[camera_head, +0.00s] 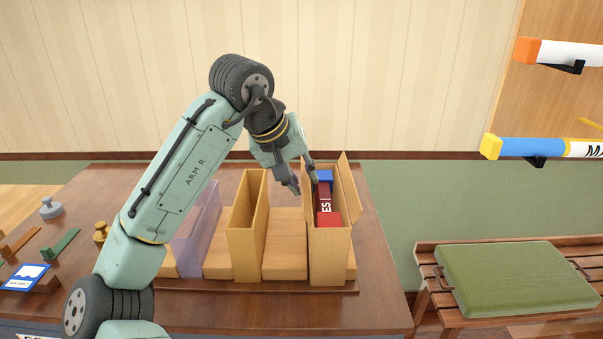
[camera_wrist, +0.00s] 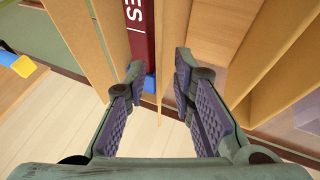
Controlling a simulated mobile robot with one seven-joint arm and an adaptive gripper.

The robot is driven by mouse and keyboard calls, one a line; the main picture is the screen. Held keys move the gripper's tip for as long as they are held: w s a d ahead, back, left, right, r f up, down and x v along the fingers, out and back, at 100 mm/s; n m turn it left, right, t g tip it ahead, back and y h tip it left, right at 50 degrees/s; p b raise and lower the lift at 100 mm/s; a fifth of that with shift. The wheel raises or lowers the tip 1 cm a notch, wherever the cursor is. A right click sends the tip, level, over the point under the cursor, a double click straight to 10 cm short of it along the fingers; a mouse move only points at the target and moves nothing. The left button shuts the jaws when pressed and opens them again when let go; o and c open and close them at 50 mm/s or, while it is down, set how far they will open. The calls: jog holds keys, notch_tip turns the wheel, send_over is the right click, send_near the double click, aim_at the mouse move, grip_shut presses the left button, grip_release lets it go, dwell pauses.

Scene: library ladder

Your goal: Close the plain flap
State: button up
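My gripper (camera_head: 303,182) is open at the box's upper left edge. In the wrist view, my gripper's fingers (camera_wrist: 158,80) lie either side of an upright tan panel (camera_wrist: 173,45), apparently this box's left side; contact is unclear.
An open, empty-looking cardboard box (camera_head: 246,228) and a translucent purple box (camera_head: 196,238) stand to the left on the wooden table (camera_head: 300,314). Weights and a picture card (camera_head: 25,276) lie farther left. A bench with a green cushion (camera_head: 515,278) stands right.

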jog(key=shift+f, duration=0.1)
jog(key=shift+c, duration=0.5)
grip_shut()
